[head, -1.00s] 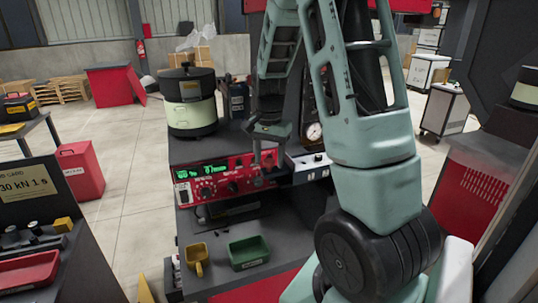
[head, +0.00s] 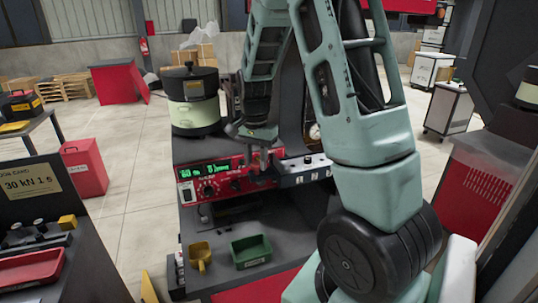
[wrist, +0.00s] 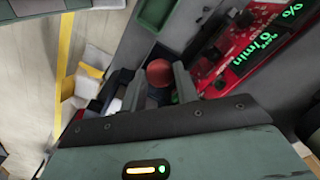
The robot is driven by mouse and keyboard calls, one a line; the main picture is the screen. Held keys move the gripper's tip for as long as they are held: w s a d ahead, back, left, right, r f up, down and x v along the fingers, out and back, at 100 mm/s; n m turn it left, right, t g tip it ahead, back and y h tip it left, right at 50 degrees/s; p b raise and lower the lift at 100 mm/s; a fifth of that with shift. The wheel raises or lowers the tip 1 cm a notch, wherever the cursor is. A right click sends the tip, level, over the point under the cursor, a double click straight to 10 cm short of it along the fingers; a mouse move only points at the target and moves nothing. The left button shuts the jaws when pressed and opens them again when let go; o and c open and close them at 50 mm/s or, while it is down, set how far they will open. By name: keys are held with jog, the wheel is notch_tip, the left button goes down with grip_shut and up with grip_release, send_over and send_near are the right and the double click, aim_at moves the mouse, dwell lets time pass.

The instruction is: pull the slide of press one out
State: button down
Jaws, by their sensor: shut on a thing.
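My gripper (head: 264,168) is at the front of the bench, by the right end of the red control panel. In the wrist view its two fingers (wrist: 159,84) are closed on either side of a red ball knob (wrist: 159,71), which looks like the handle of the slide. In the head view a dark block (head: 264,182) shows just below the fingertips. The knob is hidden there by my gripper. My arm covers most of the press, so how far out the slide stands is hard to tell.
The red control panel (head: 215,186) with green digits is close on the left of my gripper. Below it, a green tray (head: 251,252) and a yellow scoop (head: 200,257) sit on the lower shelf. A box with white switches (head: 308,172) is on the right.

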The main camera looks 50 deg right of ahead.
jog(key=w+a+p, duration=0.2)
jog(key=w+a, duration=0.5)
jog(key=a, duration=0.5)
jog(key=shift+w+a+p, duration=0.3)
jog(key=shift+w+a, duration=0.05)
jog(key=shift+w, duration=0.05)
jog(key=c, duration=1.1)
grip_release()
jog(key=shift+a, duration=0.1)
jog(key=shift+o, duration=0.2)
jog(key=shift+r, duration=0.15)
notch_tip(320, 180, up, 17)
jog(key=b, duration=0.3)
jog(key=shift+b, duration=0.3)
jog(key=shift+r, duration=0.1)
